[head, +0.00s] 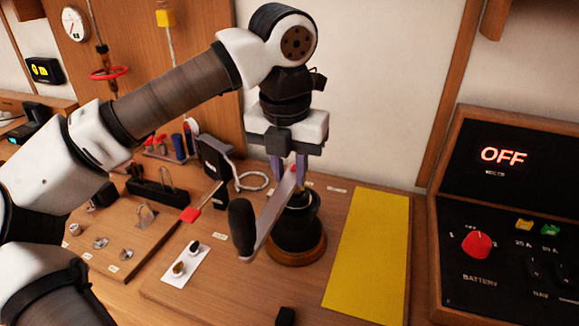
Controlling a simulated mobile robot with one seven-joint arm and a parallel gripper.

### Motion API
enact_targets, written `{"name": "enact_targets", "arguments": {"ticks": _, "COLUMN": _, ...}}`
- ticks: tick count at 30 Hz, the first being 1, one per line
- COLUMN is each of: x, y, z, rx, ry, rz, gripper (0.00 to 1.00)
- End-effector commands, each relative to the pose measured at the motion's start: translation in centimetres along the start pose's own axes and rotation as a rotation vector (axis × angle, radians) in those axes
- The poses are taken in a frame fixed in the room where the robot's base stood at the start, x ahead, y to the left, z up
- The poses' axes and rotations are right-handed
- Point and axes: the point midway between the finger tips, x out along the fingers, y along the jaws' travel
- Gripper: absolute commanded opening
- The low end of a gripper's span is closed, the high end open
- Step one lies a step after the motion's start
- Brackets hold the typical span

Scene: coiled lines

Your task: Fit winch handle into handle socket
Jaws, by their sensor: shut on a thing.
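My gripper (288,172) points straight down in the head view and is shut on the winch handle (266,212). The winch is a black drum on a round wooden base. The handle socket at the top of the winch is largely hidden by the handle and fingers, so I cannot tell whether the handle is touching or in it.
A yellow mat (372,255) lies right of the winch. A black panel with a red battery knob (477,244) and an OFF display (503,155) stands at far right. A white plate with small fittings (186,264) and a red-tipped lever (190,214) are at left.

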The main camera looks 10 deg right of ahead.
Motion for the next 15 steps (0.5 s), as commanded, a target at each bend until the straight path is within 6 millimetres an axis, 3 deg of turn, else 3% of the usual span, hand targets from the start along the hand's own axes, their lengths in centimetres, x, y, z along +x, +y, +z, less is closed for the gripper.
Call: {"name": "enact_targets", "arguments": {"ticks": 15, "x": 1.7, "y": 0.0, "z": -0.2, "rx": 0.000, "ry": -0.001, "rz": 0.000, "gripper": 0.00}}
